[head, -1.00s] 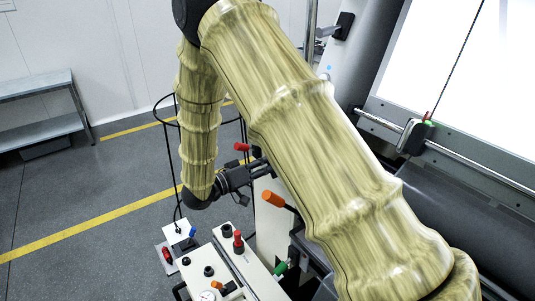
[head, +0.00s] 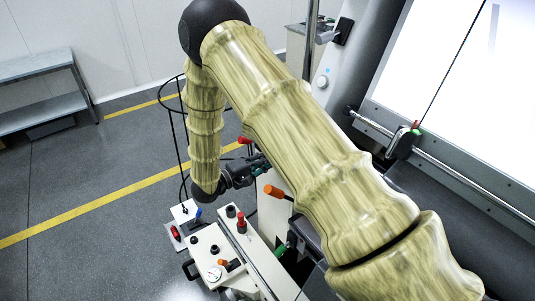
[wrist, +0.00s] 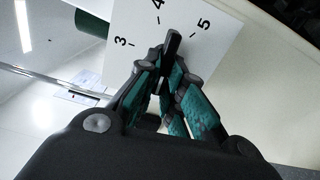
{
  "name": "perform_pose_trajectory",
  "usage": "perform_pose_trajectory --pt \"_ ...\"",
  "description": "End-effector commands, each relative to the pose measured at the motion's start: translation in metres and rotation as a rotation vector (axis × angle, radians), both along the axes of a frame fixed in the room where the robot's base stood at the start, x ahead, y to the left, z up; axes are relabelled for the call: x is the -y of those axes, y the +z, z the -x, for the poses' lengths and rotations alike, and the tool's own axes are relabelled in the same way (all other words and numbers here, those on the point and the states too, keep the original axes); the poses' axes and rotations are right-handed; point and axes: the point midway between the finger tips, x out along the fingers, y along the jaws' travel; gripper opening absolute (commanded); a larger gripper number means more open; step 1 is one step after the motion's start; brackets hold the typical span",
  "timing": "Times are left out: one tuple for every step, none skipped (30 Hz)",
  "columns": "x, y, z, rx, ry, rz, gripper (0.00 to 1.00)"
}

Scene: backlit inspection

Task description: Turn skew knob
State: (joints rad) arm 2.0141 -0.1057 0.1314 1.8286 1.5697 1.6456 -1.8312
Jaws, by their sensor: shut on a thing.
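The skew knob (wrist: 173,42) is a black bar-shaped knob in front of a white dial plate (wrist: 138,22) with the numbers 3, 4 and 5. In the wrist view its visible end points up between 4 and 5. My gripper (wrist: 164,68), with teal finger pads, is shut on the knob, and the fingers hide its lower part. In the head view my gripper (head: 243,171) reaches right to the side of the pale machine housing, beneath my arm. The knob cannot be made out there.
An orange-tipped lever (head: 277,192), a red-tipped lever (head: 241,222) and a green handle (head: 280,250) stick out near my gripper. A bright panel (head: 460,70) with a rail is at right. Open floor (head: 85,190) lies left, before a grey shelf (head: 38,90).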

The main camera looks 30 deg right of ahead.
Motion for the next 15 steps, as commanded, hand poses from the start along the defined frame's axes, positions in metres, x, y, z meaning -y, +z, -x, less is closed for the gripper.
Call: perform_pose_trajectory --pt "-0.0002 0.0022 -0.0002 -0.043 0.001 0.006 0.0" --pt "-0.0002 0.0014 -0.0001 -0.069 0.001 0.009 0.0" --pt "-0.0002 0.0005 0.0002 -0.104 0.001 0.013 0.0" --pt "-0.0002 0.0 0.0002 -0.13 0.001 0.017 0.0" --pt "-0.0002 -0.0004 0.0004 -0.155 0.001 0.021 0.0" --pt "-0.0001 -0.0009 0.0004 -0.186 0.001 0.025 0.0" --pt "-0.0001 -0.0014 0.0005 -0.209 0.001 0.028 0.0" --pt "-0.0001 -0.0019 0.0007 -0.23 0.001 0.031 0.0" --pt "-0.0001 -0.0026 0.0008 -0.259 0.001 0.035 0.0" --pt "-0.0001 -0.0031 0.0009 -0.278 0.001 0.038 0.0" --pt "-0.0001 -0.0036 0.001 -0.296 0.001 0.04 0.0" --pt "0.0 -0.0041 0.0011 -0.32 0.001 0.044 0.0" --pt "0.0 -0.0044 0.0012 -0.336 0.001 0.046 0.0" --pt "0.0 -0.0047 0.0012 -0.351 0.001 0.048 0.0" --pt "0.0 -0.005 0.0013 -0.37 0.001 0.051 0.0"
